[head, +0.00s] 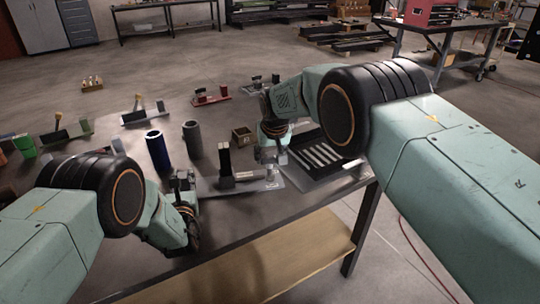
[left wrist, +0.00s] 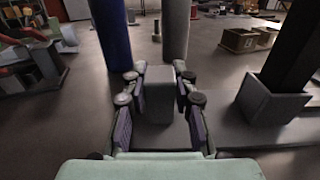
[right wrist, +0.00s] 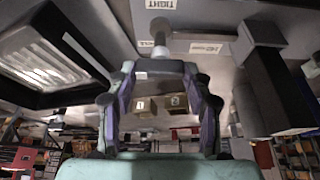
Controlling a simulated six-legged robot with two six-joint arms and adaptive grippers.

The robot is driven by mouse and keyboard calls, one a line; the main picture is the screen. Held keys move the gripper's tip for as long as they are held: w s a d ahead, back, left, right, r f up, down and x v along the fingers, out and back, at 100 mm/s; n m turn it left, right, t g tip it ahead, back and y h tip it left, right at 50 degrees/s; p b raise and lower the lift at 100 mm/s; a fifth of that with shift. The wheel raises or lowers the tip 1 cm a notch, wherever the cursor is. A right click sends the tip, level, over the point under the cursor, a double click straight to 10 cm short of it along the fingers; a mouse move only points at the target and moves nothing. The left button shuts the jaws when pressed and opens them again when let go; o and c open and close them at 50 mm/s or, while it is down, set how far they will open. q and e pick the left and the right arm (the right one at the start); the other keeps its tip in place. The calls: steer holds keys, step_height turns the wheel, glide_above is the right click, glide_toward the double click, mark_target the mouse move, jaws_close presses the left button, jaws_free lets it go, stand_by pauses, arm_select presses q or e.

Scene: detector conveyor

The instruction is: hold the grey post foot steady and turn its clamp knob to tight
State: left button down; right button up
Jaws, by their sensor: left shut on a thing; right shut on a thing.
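The grey post foot is a flat plate (head: 213,187) on the table, with a dark upright post (head: 223,158) in a grey block. My left gripper (head: 182,182) is at the plate's left end. In the left wrist view its fingers (left wrist: 160,90) are shut around a grey upright block (left wrist: 160,78) of the foot. The clamp knob (right wrist: 160,66) stands at the foot's other end, by a label reading TIGHT (right wrist: 161,4). The knob's pointer direction cannot be told.
A blue cylinder (head: 157,150) and a grey cylinder (head: 192,139) stand behind my left gripper. A small box (head: 242,137) stands behind the post. A dark tray (head: 322,160) with pale bars lies right of my right gripper. The table's front edge is close.

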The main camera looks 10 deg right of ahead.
steer(key=shift+a+m+g+h, duration=0.15)
steer(key=shift+m+h, duration=0.4)
steer(key=shift+m, duration=0.85)
steer(key=shift+a+m+g+h, duration=0.15)
steer(key=shift+m+h, duration=0.4)
steer(key=shift+m, duration=0.85)
steer(key=shift+d, duration=0.1)
steer(key=o, duration=1.2)
steer(key=shift+c, duration=0.2)
steer(key=v, duration=1.2)
